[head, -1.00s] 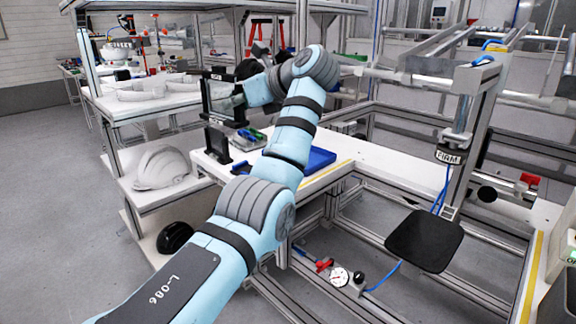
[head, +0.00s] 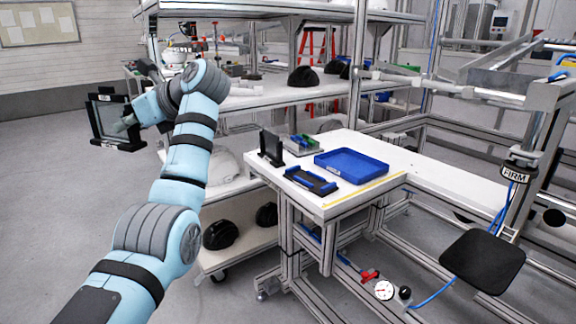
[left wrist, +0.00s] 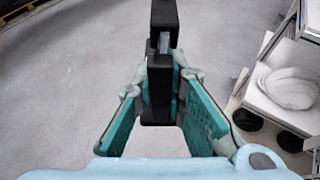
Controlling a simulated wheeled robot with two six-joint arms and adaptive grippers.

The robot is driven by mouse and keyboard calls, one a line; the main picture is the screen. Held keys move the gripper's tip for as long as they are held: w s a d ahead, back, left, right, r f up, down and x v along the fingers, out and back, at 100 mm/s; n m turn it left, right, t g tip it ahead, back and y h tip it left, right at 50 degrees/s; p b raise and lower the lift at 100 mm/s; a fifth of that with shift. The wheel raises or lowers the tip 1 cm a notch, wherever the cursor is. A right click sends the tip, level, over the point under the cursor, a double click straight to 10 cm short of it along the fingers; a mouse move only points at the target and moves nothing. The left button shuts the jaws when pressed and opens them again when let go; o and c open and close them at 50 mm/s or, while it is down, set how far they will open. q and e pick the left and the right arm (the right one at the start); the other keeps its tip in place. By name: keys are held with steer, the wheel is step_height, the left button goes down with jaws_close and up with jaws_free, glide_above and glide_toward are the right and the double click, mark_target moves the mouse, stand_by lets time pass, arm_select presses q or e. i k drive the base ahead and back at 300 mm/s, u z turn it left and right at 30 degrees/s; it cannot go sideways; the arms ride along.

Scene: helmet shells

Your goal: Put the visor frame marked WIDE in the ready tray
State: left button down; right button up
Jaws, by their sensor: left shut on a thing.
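My left gripper (head: 128,122) is shut on a black rectangular visor frame (head: 98,138) and holds it upright in the air, at the left of the head view. I cannot read any mark on this frame. In the left wrist view the frame is seen edge-on as a black bar (left wrist: 158,112) between the teal fingers of the gripper (left wrist: 160,88). A shallow blue tray (head: 351,166) lies on the white bench; no label on it is readable. A dark upright panel (head: 271,147) stands at the bench's left edge. My right gripper is not in view.
A black-and-blue holder (head: 311,180) and a green-grey item (head: 302,145) sit beside the tray on the white bench (head: 345,205). Shelves with white and black helmet shells (head: 221,234) stand behind. A hanging FIRM fixture (head: 516,170) is at right. Floor is clear at left.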

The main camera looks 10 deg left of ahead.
mark_target(358, 169)
steer(key=u, duration=0.45)
steer(key=i, duration=0.9)
steer(key=z, duration=1.95)
